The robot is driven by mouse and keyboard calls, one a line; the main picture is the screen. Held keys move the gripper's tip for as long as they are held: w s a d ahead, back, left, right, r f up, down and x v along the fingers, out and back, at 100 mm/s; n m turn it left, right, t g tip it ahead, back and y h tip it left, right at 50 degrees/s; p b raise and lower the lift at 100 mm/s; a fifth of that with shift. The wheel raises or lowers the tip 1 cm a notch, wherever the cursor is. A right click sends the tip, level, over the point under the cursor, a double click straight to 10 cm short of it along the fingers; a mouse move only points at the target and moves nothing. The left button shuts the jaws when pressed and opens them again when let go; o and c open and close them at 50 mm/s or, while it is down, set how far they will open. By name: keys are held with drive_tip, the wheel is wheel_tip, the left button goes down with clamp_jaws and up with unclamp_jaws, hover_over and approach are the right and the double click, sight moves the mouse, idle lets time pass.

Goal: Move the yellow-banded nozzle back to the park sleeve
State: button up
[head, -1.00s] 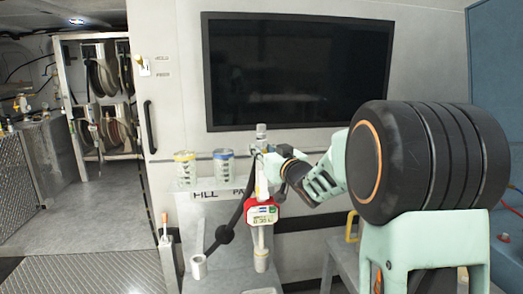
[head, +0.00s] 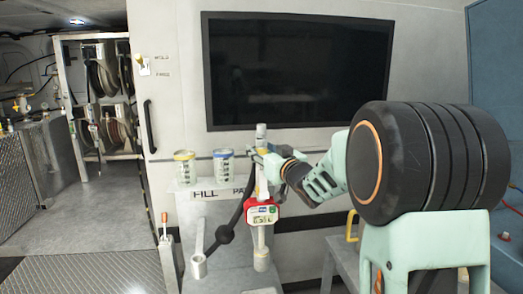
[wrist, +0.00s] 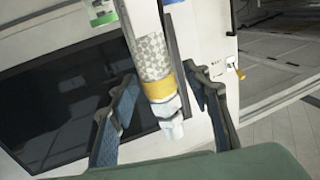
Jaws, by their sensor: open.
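The yellow-banded nozzle stands upright, with its red-cased meter (head: 262,213) facing me in the head view. Its lower spout reaches a short pale sleeve (head: 262,262) below the PARK lettering, which is partly hidden; how deep the spout sits I cannot tell. In the wrist view the yellow band (wrist: 160,91) and the patterned grip show between my fingers. My gripper (wrist: 162,104) is open, one finger on each side of the nozzle, with visible gaps. In the head view my gripper (head: 259,153) is at the nozzle's upper part.
A second pale sleeve (head: 198,266) stands to the left, below the FILL lettering. Two clear jars, one yellow-rimmed (head: 185,168) and one blue-rimmed (head: 223,168), stand left of the nozzle. A black hose (head: 226,233) hangs beside it. A dark screen (head: 298,72) is on the wall behind.

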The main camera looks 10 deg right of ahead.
drive_tip(key=v, duration=1.2)
